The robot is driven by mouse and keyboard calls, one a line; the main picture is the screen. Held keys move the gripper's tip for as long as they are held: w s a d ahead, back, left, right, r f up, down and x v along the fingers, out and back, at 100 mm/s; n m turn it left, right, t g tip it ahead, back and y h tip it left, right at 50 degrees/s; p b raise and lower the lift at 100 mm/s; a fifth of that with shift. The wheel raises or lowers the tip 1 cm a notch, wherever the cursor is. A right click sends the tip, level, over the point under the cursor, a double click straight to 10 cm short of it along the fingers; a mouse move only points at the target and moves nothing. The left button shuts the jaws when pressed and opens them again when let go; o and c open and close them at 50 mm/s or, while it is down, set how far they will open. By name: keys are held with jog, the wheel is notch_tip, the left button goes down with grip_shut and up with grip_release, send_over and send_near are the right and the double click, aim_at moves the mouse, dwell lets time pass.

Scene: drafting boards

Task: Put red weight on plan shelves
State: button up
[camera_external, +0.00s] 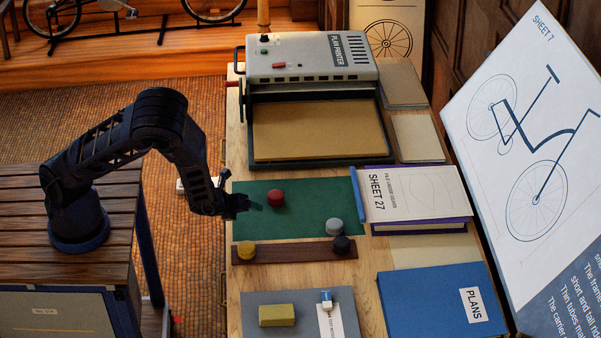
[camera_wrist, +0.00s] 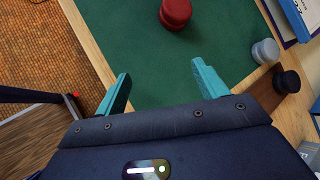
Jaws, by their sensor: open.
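The red weight (camera_external: 276,198) is a round, knobbed piece standing on the green mat (camera_external: 300,221). It also shows at the top of the wrist view (camera_wrist: 175,13), beyond my fingertips. My gripper (camera_external: 243,203) is just left of the red weight, over the mat's left edge. In the wrist view my gripper (camera_wrist: 160,78) has its two teal fingers wide apart, with only green mat between them. I cannot tell for certain which thing is the plan shelves; a blue case marked PLANS (camera_external: 425,306) lies at the front right.
A grey weight (camera_external: 334,227) stands right of the red one. A yellow weight (camera_external: 246,250) and a black weight (camera_external: 341,245) stand on a brown strip (camera_external: 294,252). The plan printer (camera_external: 310,58) is behind; the SHEET 27 stack (camera_external: 418,194) is right. A tilted drawing board (camera_external: 530,140) borders the far right.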

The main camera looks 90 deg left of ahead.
aim_at(273, 195)
jog(key=a+m, duration=0.1)
jog(key=w+m+t+y, duration=0.1)
jog(key=m, duration=0.1)
jog(key=shift+a+f, duration=0.15)
jog(key=shift+a, duration=0.25)
jog(key=m, duration=0.1)
jog(key=m+t, duration=0.1)
jog(key=shift+w+a+r+m+t+y, duration=0.2)
jog(key=shift+w+a+m+t+y, duration=0.1)
jog(key=shift+w+a+m, duration=0.1)
jog(key=shift+w+a+r+m+t, duration=0.1)
jog(key=shift+w+r+m+t, duration=0.15)
jog(key=shift+m, duration=0.3)
jog(key=shift+w+a+r+m+t, duration=0.1)
jog(key=shift+w+r+m+t, duration=0.1)
jog(key=shift+m+t, duration=0.25)
jog(key=shift+a+x, duration=0.2)
jog(key=shift+x, duration=5.15)
jog(key=shift+s, duration=0.25)
